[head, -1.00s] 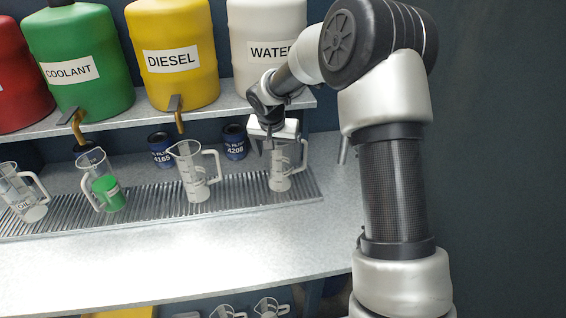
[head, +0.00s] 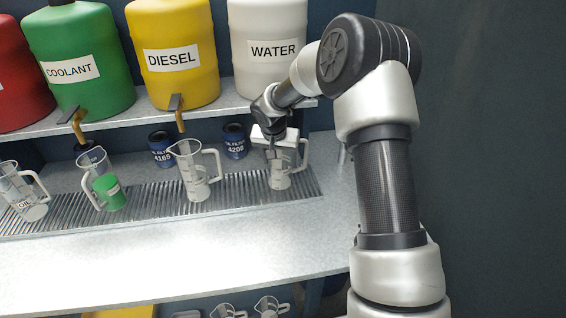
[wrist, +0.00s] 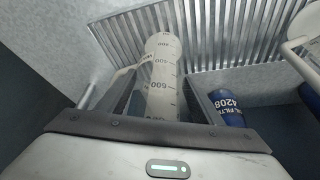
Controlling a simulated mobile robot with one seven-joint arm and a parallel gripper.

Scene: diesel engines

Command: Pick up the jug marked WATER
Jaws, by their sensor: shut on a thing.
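A clear graduated jug (head: 279,178) with a white handle stands at the right end of the ribbed drip grate, below the white tank labelled WATER. My gripper (head: 274,150) reaches down to it from above and is shut on it. My gripper hides its upper part. In the wrist view the jug (wrist: 163,72) shows its scale marks between my dark fingers (wrist: 155,100), with the handle to the left. I cannot read the jug's own name marking clearly. Whether its base touches the grate is unclear.
Blue filters 4165 (head: 161,150) and 4208 (head: 235,141) stand behind. The front counter is clear.

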